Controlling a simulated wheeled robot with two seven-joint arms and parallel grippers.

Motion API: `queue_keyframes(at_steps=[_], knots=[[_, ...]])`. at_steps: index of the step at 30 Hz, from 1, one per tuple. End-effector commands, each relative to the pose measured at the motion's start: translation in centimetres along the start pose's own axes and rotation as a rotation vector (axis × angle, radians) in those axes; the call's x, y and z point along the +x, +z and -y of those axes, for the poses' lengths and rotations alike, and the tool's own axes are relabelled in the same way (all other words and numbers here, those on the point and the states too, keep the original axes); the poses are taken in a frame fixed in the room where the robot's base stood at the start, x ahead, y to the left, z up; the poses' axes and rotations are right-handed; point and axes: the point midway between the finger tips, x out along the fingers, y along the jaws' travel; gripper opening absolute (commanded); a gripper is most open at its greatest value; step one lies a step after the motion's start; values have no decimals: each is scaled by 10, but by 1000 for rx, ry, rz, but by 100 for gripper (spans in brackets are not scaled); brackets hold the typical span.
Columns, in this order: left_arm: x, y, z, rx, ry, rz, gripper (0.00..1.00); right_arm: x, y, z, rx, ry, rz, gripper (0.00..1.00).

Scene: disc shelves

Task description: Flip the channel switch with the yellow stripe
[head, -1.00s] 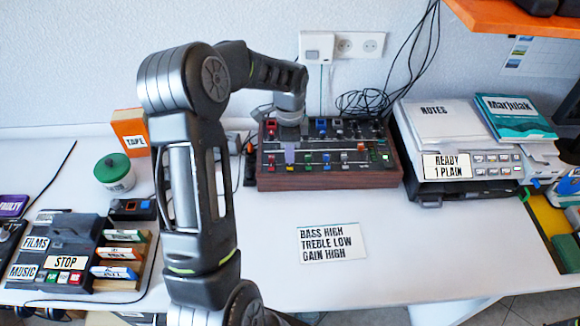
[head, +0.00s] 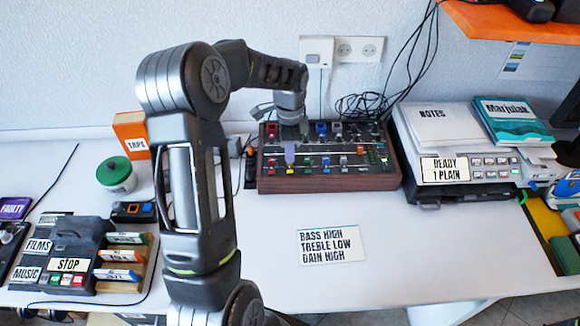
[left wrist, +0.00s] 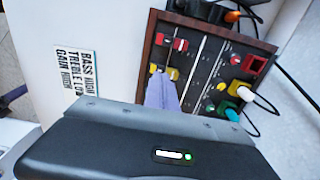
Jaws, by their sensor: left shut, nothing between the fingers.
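The channel switches stand along the front of a wood-sided control panel (head: 330,184) at the back of the table. A small yellow-marked switch (head: 290,171) sits at the panel's front left. In the left wrist view, yellow parts (left wrist: 173,73) show close beside my fingertips. My left gripper (head: 290,158) reaches down over the panel's left part, with its pale lilac fingers shut and empty. The fingers also show in the left wrist view (left wrist: 162,92). I cannot tell whether they touch the switch. The gripper body hides part of the panel. My right gripper is not in view.
Red, blue, green and grey controls crowd the panel. A printed card (head: 331,245) lies in front of it. A printer-like machine (head: 470,168) stands close on the right, with cables (head: 365,102) behind. The table's front middle is clear.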

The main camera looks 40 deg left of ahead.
Motion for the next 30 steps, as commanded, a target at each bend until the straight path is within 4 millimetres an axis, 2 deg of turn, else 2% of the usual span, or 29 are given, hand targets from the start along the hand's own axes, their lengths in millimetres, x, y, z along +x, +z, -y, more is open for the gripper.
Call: queue_keyframes(at_steps=[1, 13, 30], knots=[[-8, 0, 0, 0, -1, 0, 0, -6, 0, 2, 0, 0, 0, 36], [-42, 0, 0, 0, -2, -1, 0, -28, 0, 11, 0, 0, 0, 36], [-45, 0, 0, 0, -1, -1, 0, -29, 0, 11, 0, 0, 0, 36]])
